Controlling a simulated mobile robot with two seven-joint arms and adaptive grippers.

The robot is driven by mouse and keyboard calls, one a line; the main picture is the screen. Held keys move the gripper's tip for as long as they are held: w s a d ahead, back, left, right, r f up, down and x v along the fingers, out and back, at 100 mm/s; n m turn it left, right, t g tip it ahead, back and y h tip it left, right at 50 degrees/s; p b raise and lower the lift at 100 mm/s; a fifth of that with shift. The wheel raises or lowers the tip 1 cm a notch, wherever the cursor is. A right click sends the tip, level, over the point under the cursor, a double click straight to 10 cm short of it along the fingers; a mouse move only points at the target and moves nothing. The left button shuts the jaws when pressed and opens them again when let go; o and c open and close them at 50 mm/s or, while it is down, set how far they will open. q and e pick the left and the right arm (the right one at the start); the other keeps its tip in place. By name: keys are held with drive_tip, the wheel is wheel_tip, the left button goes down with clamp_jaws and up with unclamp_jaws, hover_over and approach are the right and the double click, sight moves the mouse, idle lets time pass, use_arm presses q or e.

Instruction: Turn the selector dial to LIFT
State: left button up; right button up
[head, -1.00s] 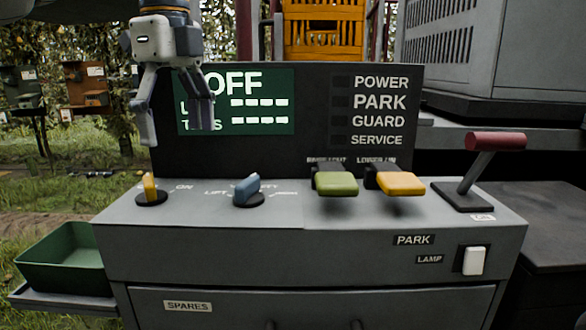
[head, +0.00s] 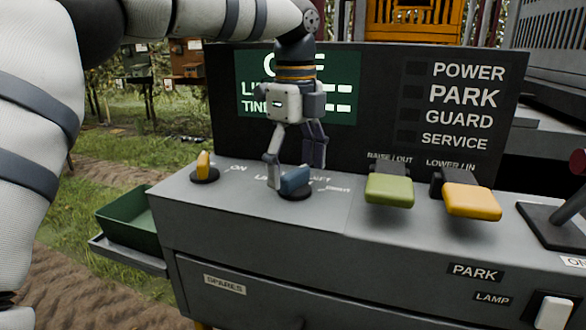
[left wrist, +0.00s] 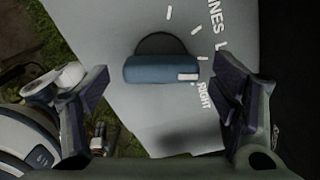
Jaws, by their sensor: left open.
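The selector dial (head: 295,181) is a blue bar knob on a dark round base on the grey console top, with white labels around it, partly covered by my gripper. In the left wrist view the blue dial (left wrist: 158,70) lies crosswise, with a white mark at its right end beside partly readable lettering. My left gripper (head: 296,170) is open and points down just above the dial. One finger is at the dial's left side and the other stands behind it. In the left wrist view the dial shows between the spread fingers (left wrist: 160,85); contact cannot be told. My right gripper is out of view.
A yellow knob (head: 204,166) stands left of the dial. A green paddle (head: 389,190) and a yellow paddle (head: 472,201) are to the right. A dark display panel (head: 385,115) rises behind. A green tray (head: 128,222) sits at the console's left side.

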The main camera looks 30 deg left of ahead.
use_arm(q)
drive_tip(key=shift+f, duration=0.55)
drive_tip(key=c, duration=1.2)
drive_tip(key=shift+o, duration=0.2)
drive_tip(key=n, duration=0.7)
drive_tip(key=shift+n, duration=0.3)
drive_tip(key=n, duration=0.4)
drive_tip(key=shift+w, duration=0.1)
drive_tip(key=shift+n, duration=2.3)
